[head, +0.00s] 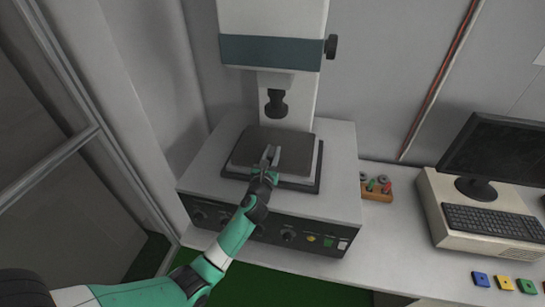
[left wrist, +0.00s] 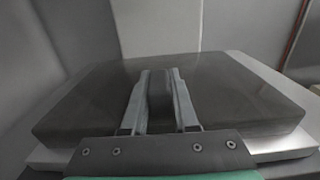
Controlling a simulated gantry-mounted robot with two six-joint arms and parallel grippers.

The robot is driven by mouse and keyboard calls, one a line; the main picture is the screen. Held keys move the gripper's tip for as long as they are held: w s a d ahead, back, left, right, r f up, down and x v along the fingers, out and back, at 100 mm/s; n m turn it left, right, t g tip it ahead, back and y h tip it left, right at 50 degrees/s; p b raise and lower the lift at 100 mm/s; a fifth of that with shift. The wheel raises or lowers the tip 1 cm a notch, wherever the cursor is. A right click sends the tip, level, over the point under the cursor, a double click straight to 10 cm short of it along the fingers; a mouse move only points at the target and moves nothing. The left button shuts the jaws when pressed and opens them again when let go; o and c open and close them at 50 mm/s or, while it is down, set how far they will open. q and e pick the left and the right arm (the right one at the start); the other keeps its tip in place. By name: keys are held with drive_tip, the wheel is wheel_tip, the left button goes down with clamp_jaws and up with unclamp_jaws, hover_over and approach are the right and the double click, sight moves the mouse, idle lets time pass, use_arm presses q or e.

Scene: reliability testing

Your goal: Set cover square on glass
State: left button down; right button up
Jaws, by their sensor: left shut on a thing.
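The cover (head: 252,150) is a dark, flat square slab over the stage of the machine. My left gripper (head: 271,155) reaches over its front edge and is shut on a dark upright grip at its middle. The left wrist view shows both fingers (left wrist: 160,90) around that grip, with the cover (left wrist: 235,95) spread beneath them. The glass is hidden under the cover; a dark stage border (head: 300,184) shows along the front and right. The cover looks shifted toward the back left of that border. Whether it touches the glass I cannot tell. My right gripper is out of view.
The machine's column and dark nozzle (head: 276,103) stand close behind the cover. Knobs and buttons (head: 311,239) line its front. To the right are a small wooden holder (head: 377,191), a keyboard (head: 492,221), a monitor (head: 495,150) and several coloured blocks (head: 503,282).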

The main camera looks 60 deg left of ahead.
use_arm(q)
drive_tip(key=shift+r, duration=0.15)
drive_tip(key=c, duration=0.7)
unclamp_jaws()
drive_tip(key=shift+s+d, duration=0.15)
drive_tip(key=shift+d, duration=0.05)
drive_tip(key=p+v, duration=0.2)
drive_tip(key=v, duration=0.9)
drive_tip(key=shift+s+d, duration=0.15)
drive_tip(key=shift+d, duration=0.05)
